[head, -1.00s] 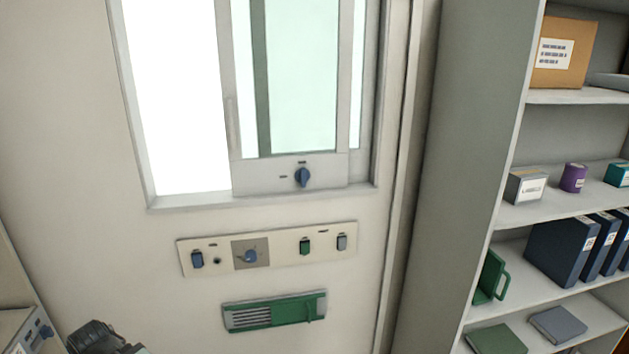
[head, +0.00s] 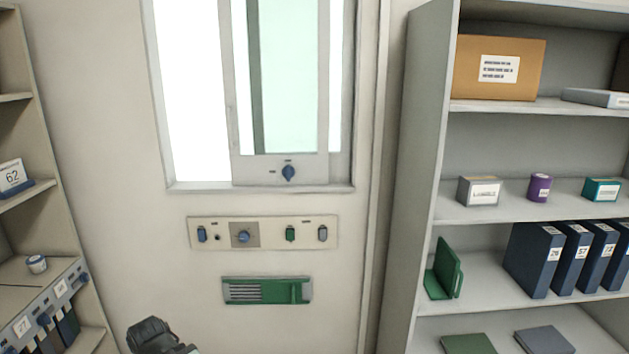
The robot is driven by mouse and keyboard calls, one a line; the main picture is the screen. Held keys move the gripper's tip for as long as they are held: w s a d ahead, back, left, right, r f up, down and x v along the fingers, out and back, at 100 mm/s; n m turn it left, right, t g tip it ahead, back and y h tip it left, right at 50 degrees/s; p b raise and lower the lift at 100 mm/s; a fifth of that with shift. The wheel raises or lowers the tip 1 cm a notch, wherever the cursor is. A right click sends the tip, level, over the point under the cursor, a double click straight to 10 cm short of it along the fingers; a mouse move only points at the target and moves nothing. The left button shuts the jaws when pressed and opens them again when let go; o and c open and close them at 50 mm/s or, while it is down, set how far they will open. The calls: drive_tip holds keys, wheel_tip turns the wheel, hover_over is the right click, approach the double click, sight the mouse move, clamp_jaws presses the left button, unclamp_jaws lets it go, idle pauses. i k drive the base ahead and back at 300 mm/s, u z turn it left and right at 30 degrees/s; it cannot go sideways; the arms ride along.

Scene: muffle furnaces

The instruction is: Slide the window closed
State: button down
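The window is set in the wall ahead in the head view. Its sliding sash (head: 238,120) has a pale frame, greenish glass and a blue knob (head: 289,173) on the bottom rail. The sash stands toward the right of the window frame (head: 270,190), and a wide bright white opening (head: 190,90) shows at its left. A dark part of my arm shows at the bottom edge, left of centre. My gripper's fingertips cannot be made out, and nothing of mine touches the window.
A switch panel (head: 264,232) and a green vent (head: 266,291) are on the wall below the window. A shelf unit (head: 420,150) with boxes and binders stands at the right. Another shelf unit (head: 45,170) stands at the left.

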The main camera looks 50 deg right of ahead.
sight(309, 168)
drive_tip(key=z, duration=0.2)
drive_tip(key=i, duration=1)
